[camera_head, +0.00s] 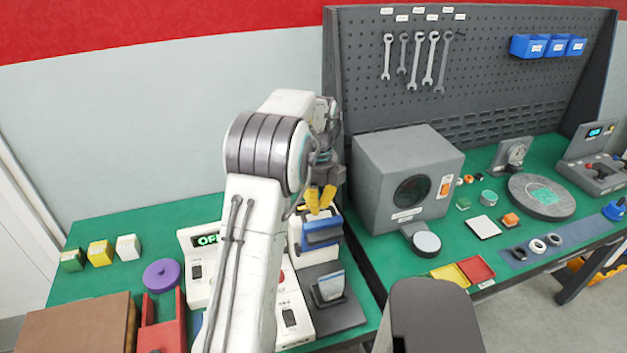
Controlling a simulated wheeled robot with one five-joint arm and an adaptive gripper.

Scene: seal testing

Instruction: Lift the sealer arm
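A white device with a blue bar (322,232) across it stands on the green table, to the right of my arm. It looks like the sealer, and the blue bar looks like its arm, in a low position. My gripper (320,199) points down with its two yellow fingertips right above the blue bar. The fingertips are close together; whether they touch the bar, or are open or shut, is not clear. My arm hides the left part of the device. A white box with a lit green display (207,239) shows left of my arm, its text partly hidden.
A grey box with a round dark window (408,165) stands right of the sealer. A grey stand (335,300) is in front of it. A purple disc (161,275), small blocks (100,253) and a red tray (162,325) lie left. A pegboard (480,75) rises behind.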

